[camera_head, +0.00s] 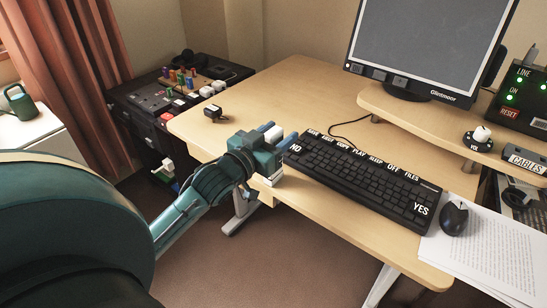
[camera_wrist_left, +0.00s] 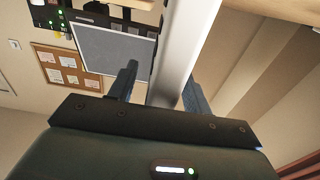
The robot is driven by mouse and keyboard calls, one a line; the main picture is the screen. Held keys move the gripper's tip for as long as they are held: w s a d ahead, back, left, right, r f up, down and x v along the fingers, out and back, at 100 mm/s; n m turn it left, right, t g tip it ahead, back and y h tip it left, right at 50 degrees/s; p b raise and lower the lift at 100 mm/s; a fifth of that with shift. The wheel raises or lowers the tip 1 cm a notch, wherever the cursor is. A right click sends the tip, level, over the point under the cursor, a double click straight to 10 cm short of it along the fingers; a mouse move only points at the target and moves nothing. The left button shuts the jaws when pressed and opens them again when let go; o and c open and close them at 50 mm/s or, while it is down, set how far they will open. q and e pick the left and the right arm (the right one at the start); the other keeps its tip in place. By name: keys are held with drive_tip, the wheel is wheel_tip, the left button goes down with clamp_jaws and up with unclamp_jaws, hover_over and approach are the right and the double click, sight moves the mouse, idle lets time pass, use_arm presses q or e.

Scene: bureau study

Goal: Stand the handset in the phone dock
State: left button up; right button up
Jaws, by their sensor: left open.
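My left gripper (camera_head: 280,138) is over the desk's left front edge, beside the keyboard's left end, with blue fingers apart. In the left wrist view a pale, silvery bar (camera_wrist_left: 188,45) runs between the two fingers (camera_wrist_left: 160,88). White parts show above and below the gripper in the head view. It may be the handset, but I cannot tell for sure, nor whether the fingers touch it. A small black object (camera_head: 213,112) stands on the desk's left part and may be the phone dock. My right gripper is not clearly in view.
A black keyboard (camera_head: 365,178) lies along the front of the desk (camera_head: 285,95). A mouse (camera_head: 454,217) and papers (camera_head: 490,250) are at right. The monitor (camera_head: 425,45) stands behind. A dark cabinet (camera_head: 150,100) with colourful items is at left. The desk's back left is mostly clear.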

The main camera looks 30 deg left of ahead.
use_arm(q)
drive_tip(key=shift+w, duration=0.25)
drive_tip(key=shift+c, duration=0.3)
clamp_jaws()
